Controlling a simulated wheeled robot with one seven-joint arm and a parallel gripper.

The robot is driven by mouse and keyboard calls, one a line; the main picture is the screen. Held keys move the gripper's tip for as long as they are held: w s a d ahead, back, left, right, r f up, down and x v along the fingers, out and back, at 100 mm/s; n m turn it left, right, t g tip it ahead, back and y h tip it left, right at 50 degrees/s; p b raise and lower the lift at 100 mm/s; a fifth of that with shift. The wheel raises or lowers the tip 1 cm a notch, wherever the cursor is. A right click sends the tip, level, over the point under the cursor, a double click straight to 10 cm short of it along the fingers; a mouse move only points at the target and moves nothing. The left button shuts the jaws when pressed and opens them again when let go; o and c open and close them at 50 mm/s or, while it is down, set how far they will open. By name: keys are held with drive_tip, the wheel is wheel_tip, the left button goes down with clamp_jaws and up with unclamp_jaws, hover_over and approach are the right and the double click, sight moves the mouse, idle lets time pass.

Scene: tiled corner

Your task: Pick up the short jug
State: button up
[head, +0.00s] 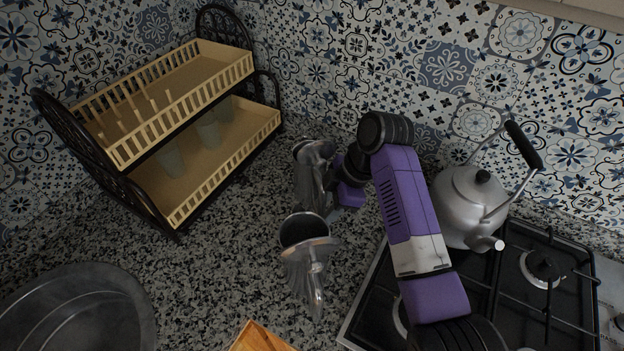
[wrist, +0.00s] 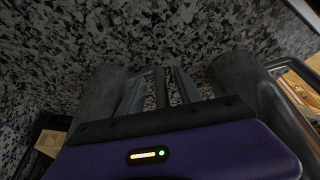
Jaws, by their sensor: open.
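Two shiny metal jugs stand close together on the speckled counter in the head view. One is the front jug (head: 304,232), with a dark open mouth and a curved handle towards me. The other is the rear jug (head: 308,178), near the wall. I cannot tell for sure which is the short one. My gripper (head: 343,192) is low beside the rear jug, on its right, and its fingertips are partly hidden. Dark grey rounded shapes flank the fingers there.
A two-tier rack (head: 225,165) holding cups stands at the back left. A kettle (head: 468,205) sits on the black gas hob (head: 520,300) at the right. A round dark basin (head: 75,315) is front left, and a wooden board (head: 262,338) is at the front edge. Counter left of the jugs is clear.

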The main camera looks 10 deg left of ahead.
clamp_jaws()
drive_tip(key=shift+r, duration=0.1)
idle(1.3)
